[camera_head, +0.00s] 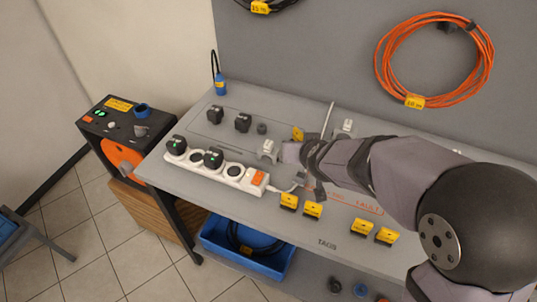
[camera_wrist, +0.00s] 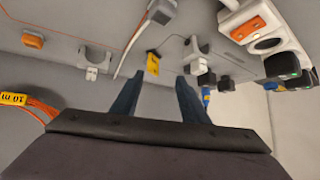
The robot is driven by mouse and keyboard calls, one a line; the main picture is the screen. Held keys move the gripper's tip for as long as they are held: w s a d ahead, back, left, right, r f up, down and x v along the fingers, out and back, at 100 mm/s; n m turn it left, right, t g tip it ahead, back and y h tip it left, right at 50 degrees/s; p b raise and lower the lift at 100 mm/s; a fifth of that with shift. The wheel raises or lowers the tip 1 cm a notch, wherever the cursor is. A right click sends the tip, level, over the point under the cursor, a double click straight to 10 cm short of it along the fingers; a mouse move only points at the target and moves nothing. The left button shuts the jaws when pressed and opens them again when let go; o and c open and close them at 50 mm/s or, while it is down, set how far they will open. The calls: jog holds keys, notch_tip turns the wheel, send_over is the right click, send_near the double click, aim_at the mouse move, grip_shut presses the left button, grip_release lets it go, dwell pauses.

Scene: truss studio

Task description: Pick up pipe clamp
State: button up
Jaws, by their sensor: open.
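The other clamp (camera_head: 345,127) is farther right and back, and shows left of my fingers in the wrist view (camera_wrist: 97,56). My gripper (camera_wrist: 158,82) is open and empty, its two dark fingers apart. A yellow tag (camera_wrist: 153,62) shows beyond the gap. In the head view my arm hides the fingertips.
A white power strip (camera_head: 222,172) with black plugs lies close by on the left. Black adapters (camera_head: 243,123) stand behind it. A thin pale rod (camera_head: 328,117) rises near the clamps. Yellow tags (camera_head: 312,209) line the front edge; a blue bin (camera_head: 245,262) is below.

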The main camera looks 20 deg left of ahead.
aim_at(266, 147)
jog(key=s+a+f+m+t+h+b, duration=0.1)
jog(key=a, duration=0.2)
jog(key=s+a+f+m+t+h+b, duration=0.1)
jog(key=a+t, duration=0.1)
jog(key=a, duration=0.2)
jog(key=s+a+f+m+t+h+b, duration=0.1)
jog(key=a, duration=0.2)
jog(key=shift+s+a+f+m+t, duration=0.15)
jog(key=shift+s+f+m+t, duration=0.05)
jog(key=shift+f+m+t, duration=0.2)
jog(key=shift+s+f+h+b, duration=0.15)
jog(key=shift+s+h+b, duration=0.2)
jog(key=shift+s+h, duration=0.25)
jog(key=shift+r+p+x, duration=0.15)
jog(key=shift+p+x, duration=0.3)
jog(key=shift+x, duration=1.4)
jog(key=shift+r+p+x, duration=0.15)
jog(key=shift+p+x, duration=0.25)
jog(key=shift+x, duration=1.5)
jog(key=shift+w+a, duration=0.1)
grip_shut()
